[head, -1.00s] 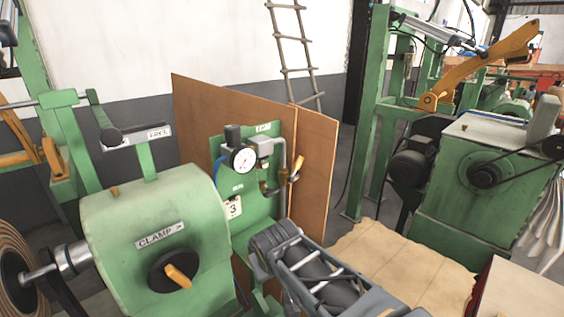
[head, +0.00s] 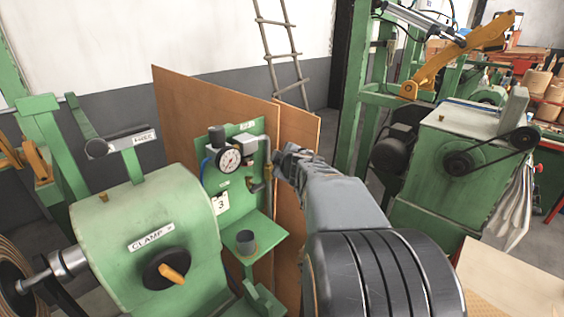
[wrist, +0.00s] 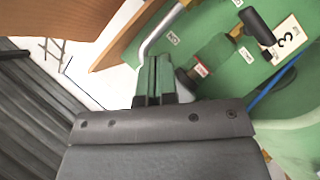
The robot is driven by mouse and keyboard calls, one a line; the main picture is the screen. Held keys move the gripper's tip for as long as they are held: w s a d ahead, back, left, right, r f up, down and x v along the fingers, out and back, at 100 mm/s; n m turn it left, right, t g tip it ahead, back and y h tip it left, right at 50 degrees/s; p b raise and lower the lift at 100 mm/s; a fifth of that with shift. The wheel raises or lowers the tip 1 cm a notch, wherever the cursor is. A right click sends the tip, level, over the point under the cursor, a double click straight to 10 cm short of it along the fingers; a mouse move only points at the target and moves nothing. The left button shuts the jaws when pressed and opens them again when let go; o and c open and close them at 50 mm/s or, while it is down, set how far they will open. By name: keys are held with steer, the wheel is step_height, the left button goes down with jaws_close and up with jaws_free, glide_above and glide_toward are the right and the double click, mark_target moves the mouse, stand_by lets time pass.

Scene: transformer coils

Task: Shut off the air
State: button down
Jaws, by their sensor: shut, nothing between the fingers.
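The yellow valve handle seen earlier at the pipe is hidden now, behind or beside my gripper. My gripper (head: 281,162) is at the panel's right edge, close to the pipe; I cannot tell whether it touches. In the wrist view my gripper's green fingers (wrist: 153,60) are shut and empty, with the grey pipe (wrist: 158,32) just beyond them.
A green machine (head: 150,225) labelled CLAMP, with a black knob (head: 167,270) and orange lever, stands left. A small shelf with a grey cup (head: 246,242) juts below the panel. A brown board (head: 200,105) stands behind. Another green machine (head: 440,165) is at right.

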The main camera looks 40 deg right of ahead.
steer(key=w+d+f+b, duration=0.2)
steer(key=w+d+f, duration=0.2)
steer(key=w, duration=0.2)
steer(key=shift+w+d+f+b, duration=0.2)
steer(key=shift+w+d+b, duration=0.05)
steer(key=shift+b, duration=0.05)
steer(key=shift+w+r+p, duration=0.1)
steer(key=shift+r+p, duration=0.05)
steer(key=shift+p, duration=0.5)
